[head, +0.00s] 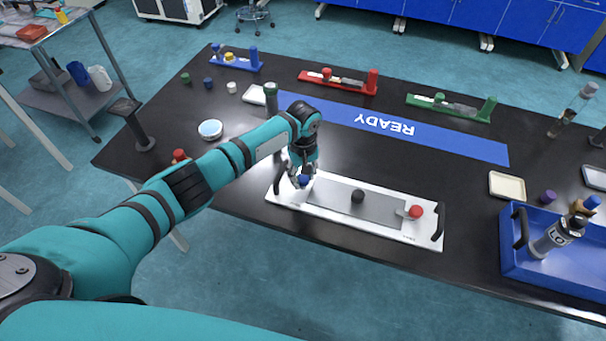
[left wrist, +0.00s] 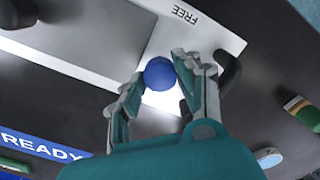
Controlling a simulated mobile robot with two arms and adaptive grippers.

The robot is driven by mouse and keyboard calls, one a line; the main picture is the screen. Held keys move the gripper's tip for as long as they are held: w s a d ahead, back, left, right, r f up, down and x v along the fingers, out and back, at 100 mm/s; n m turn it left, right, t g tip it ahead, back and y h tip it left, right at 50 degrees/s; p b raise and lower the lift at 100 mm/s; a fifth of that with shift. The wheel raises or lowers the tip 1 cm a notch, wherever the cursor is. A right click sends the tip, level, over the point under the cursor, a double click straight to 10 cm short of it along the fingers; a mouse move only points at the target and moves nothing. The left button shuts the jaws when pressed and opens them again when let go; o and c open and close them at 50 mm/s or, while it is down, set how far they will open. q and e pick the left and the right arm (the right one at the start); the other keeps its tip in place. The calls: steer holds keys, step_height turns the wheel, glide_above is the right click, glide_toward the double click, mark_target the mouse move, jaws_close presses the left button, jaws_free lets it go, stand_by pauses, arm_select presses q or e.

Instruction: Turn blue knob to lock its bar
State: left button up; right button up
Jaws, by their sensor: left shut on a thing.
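The blue knob (head: 304,180) is at the left end of the white plate (head: 314,209) on the black table. It also shows in the left wrist view (left wrist: 160,74), with the word FREE on the plate beside it. My left gripper (head: 302,178) is over that end, its fingers on either side of the blue knob and shut on it. The blue knob's bar is hidden under the gripper. A grey sheet with a black knob (head: 357,196) lies along the plate's middle. A red knob (head: 416,212) is at the right end. My right gripper is not in view.
Black handles stand at both plate ends, the right one (head: 437,223) clear. A blue READY strip (head: 396,126) lies behind the plate. A blue tray (head: 516,262) with a bottle is at the right. Blue, red and green fixtures stand at the back.

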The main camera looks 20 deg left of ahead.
mark_target(303, 177)
arm_select(q)
steer(key=m+p, duration=0.1)
steer(key=m, duration=0.2)
steer(key=shift+r+m, duration=0.1)
steer(key=shift+m, duration=0.2)
steer(key=m+p, duration=0.1)
steer(key=m, duration=0.3)
steer(key=shift+m, duration=0.3)
steer(key=m+p, duration=0.1)
steer(key=m, duration=0.3)
steer(key=shift+m, duration=0.3)
steer(key=m, duration=0.4)
steer(key=shift+m, duration=0.3)
steer(key=o, duration=1.2)
steer(key=shift+c, duration=0.2)
step_height(303, 177, up, 12)
